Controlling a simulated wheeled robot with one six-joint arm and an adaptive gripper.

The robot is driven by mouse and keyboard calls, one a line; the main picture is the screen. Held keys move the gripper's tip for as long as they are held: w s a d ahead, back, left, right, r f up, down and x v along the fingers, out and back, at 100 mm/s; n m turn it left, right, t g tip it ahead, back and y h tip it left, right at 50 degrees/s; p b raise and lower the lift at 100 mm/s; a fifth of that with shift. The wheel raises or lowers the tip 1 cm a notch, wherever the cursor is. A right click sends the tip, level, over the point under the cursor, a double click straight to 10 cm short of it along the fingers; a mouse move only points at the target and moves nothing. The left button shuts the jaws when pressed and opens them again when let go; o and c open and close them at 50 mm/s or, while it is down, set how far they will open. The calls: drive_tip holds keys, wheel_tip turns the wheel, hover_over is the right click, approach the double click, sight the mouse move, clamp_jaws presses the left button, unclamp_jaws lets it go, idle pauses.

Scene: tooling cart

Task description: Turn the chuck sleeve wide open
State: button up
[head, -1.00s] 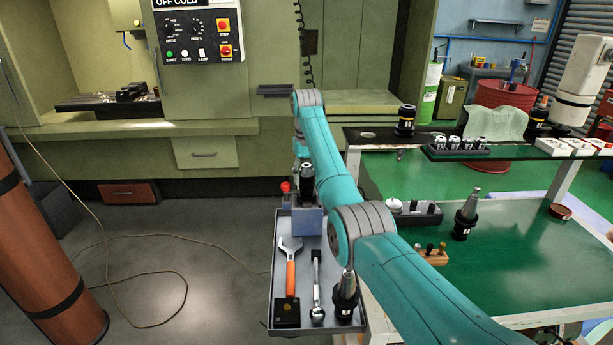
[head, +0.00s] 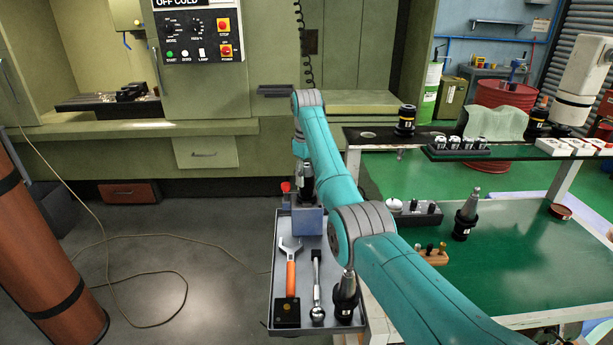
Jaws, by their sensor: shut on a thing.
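The black and silver chuck (head: 305,188) stands upright in a blue-grey holding block (head: 308,222) at the back of the grey tray. My gripper (head: 306,170) is at the upper part of the chuck, shut on its sleeve. My teal forearm hides most of the gripper and part of the chuck. The fingers are too small and covered to make out, and I cannot tell how far the sleeve is turned.
The grey tray (head: 272,290) also holds an orange-handled wrench (head: 291,275), a ratchet (head: 317,290) and a black tool holder (head: 346,295). A small red knob (head: 286,187) sits left of the chuck. The green-topped cart (head: 510,240) stands to the right.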

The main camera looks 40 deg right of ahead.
idle(0.3)
drive_tip(key=o, duration=1.2)
drive_tip(key=shift+c, duration=0.2)
